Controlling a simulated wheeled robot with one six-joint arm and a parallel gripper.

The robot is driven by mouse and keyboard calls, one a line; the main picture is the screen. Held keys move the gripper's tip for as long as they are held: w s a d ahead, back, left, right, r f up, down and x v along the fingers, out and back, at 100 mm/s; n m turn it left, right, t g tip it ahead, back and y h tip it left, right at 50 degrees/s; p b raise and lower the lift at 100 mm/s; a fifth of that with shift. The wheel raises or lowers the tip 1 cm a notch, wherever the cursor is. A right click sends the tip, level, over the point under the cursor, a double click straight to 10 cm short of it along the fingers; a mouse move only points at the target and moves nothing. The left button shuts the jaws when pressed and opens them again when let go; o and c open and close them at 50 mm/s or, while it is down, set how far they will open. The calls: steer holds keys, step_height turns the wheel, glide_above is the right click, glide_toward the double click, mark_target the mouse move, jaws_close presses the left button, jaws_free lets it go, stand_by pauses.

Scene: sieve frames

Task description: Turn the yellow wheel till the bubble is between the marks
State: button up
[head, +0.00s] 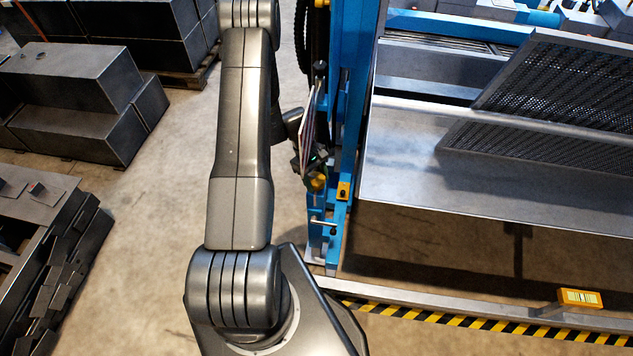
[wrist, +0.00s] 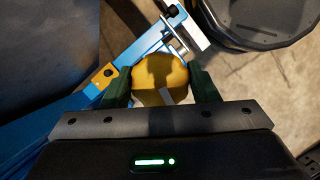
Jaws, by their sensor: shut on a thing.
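The yellow wheel (wrist: 160,72) sits between the two dark green fingers of my gripper (wrist: 161,84) in the wrist view. My gripper is shut on it, with a finger at each side. In the head view the wheel (head: 318,183) shows small and partly hidden, low on the blue post, just below my gripper (head: 309,168). An orange block with a pale, striped face (head: 580,297) sits on the rail at the lower right. I cannot make out a bubble or its marks in either view.
A blue post (head: 349,130) stands beside the wheel, with a small orange part (head: 343,190) on it. A grey metal tray (head: 400,175) and mesh panel (head: 560,85) fill the right. Dark blocks (head: 75,85) stand at left. Bare floor (head: 150,250) lies between.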

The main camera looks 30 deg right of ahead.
steer(key=shift+m+y+b, duration=0.4)
steer(key=shift+m+b, duration=0.35)
steer(key=shift+m, duration=0.25)
steer(key=o, duration=1)
steer(key=shift+w+r+b, duration=0.25)
steer(key=shift+r+b, duration=0.15)
steer(key=shift+r, duration=0.1)
steer(key=w+a+b, duration=0.1)
steer(key=w+b, duration=0.1)
steer(key=w, duration=1)
steer(key=shift+s, duration=0.1)
steer(key=shift+c, duration=0.3)
